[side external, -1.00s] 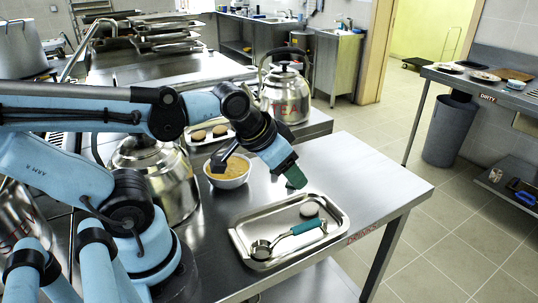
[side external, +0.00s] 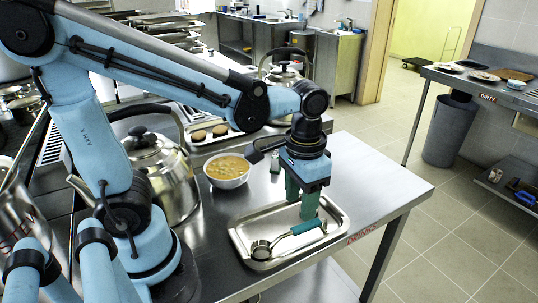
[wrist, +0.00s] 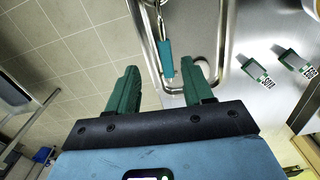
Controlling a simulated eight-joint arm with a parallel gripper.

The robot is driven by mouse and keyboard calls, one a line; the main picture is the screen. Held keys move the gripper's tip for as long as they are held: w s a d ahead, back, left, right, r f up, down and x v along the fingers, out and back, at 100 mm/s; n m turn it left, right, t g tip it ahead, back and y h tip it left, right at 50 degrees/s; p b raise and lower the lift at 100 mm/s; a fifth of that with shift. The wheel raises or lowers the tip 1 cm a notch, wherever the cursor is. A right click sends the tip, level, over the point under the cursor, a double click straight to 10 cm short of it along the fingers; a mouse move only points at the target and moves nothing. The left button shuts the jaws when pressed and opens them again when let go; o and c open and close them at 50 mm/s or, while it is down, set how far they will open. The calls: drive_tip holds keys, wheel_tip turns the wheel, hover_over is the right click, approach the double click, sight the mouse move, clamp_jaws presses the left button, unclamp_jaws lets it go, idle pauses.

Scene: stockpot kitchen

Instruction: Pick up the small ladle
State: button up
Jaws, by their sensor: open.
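The small ladle (side external: 307,226) lies in a shallow steel tray (side external: 240,245), its round metal bowl at the left and its teal handle pointing right. In the wrist view the teal handle (wrist: 166,58) lies ahead of the fingertips, in line with the gap between them. My gripper (side external: 301,208) points down over the tray, near the handle's end. Its two green fingers are apart with nothing between them; they also show in the wrist view (wrist: 162,76). The side view does not clearly show the height above the handle.
A bowl of orange-brown food (side external: 227,182) stands behind the tray. A steel kettle (side external: 165,185) stands left, and another (side external: 284,85) stands behind. A tray of round brown items (side external: 208,134) is at the back. Small labelled holders (wrist: 262,76) are on the table. The table's right side is clear.

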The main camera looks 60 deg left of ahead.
sight(297, 228)
drive_tip(key=shift+f, duration=1.35)
drive_tip(key=shift+w+a+f, duration=0.1)
drive_tip(key=shift+a+f, duration=0.1)
drive_tip(key=shift+f, duration=0.7)
drive_tip(key=shift+w+a+f, duration=0.1)
drive_tip(key=shift+a+f, duration=0.05)
drive_tip(key=shift+f, duration=1.55)
clamp_jaws()
